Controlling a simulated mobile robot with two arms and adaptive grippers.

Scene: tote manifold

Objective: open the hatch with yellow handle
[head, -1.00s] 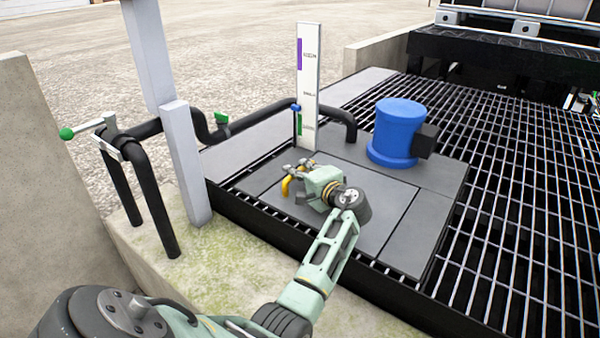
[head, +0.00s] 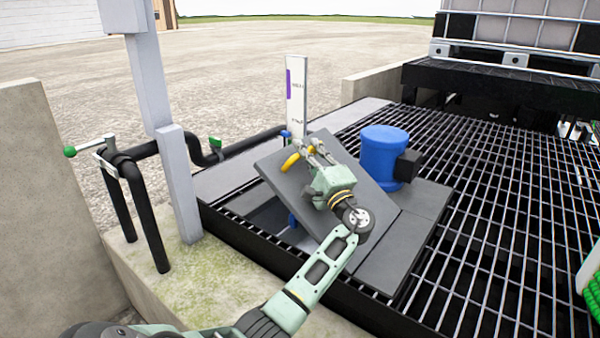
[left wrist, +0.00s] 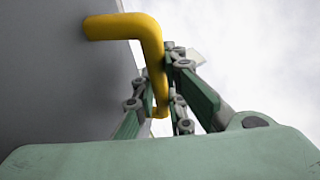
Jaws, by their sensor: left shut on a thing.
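The hatch (head: 355,175) is a dark grey plate, tilted up with its left side raised off the deck. An opening (head: 275,218) shows below its raised edge. The yellow handle (head: 290,161) is on the hatch near its raised upper left corner. My left gripper (head: 312,150) is shut on the yellow handle. In the left wrist view the bent yellow bar (left wrist: 150,45) runs from the grey plate in between the fingers (left wrist: 165,95). My right gripper is in neither view.
A blue motor-like unit (head: 381,155) stands behind the hatch, close to its right edge. A white marked board (head: 296,95) and black pipe (head: 250,142) are behind. A grey post (head: 182,180) stands left. Black grating (head: 500,200) extends to the right.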

